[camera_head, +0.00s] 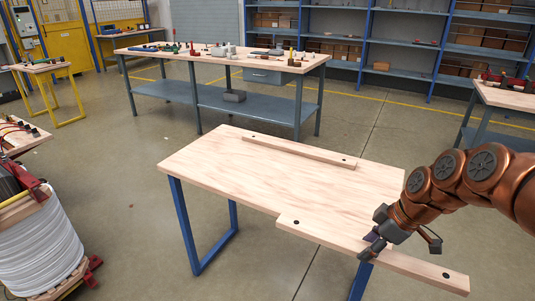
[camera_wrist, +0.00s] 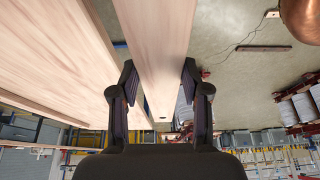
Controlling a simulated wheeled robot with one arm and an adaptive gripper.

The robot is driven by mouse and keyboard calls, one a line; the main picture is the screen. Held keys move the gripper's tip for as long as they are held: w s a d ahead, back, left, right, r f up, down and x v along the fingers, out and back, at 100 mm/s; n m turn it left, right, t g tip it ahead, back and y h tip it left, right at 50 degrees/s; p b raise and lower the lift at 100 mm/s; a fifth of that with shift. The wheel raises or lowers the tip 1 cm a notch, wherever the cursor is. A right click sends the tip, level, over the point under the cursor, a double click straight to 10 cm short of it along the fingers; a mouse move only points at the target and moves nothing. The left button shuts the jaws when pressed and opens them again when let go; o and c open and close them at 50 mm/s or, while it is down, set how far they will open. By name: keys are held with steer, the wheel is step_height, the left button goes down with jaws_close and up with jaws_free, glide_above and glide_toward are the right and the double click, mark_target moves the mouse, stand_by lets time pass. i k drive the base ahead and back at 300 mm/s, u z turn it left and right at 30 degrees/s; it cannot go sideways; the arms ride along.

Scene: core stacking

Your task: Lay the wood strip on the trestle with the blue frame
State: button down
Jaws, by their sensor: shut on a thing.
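The held wood strip (camera_head: 390,257) is pale, long and flat, with a dark round spot near each end. In the head view it lies along the front right edge of the pale trestle top (camera_head: 270,175), and its right end juts past the corner. In the wrist view the strip (camera_wrist: 160,60) runs between both fingers (camera_wrist: 160,85), with the trestle top (camera_wrist: 60,50) to the left. I cannot tell whether the strip touches the top. The blue frame (camera_head: 188,225) shows below.
A similar strip (camera_head: 298,150) lies along the trestle's back edge. The top between the strips is clear. A larger bench (camera_head: 215,56) with tools stands behind, and a white spool (camera_head: 38,245) stands at left. Shelves (camera_head: 400,45) line the back wall.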

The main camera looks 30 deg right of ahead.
mark_target(285, 162)
steer(key=i, duration=1.25)
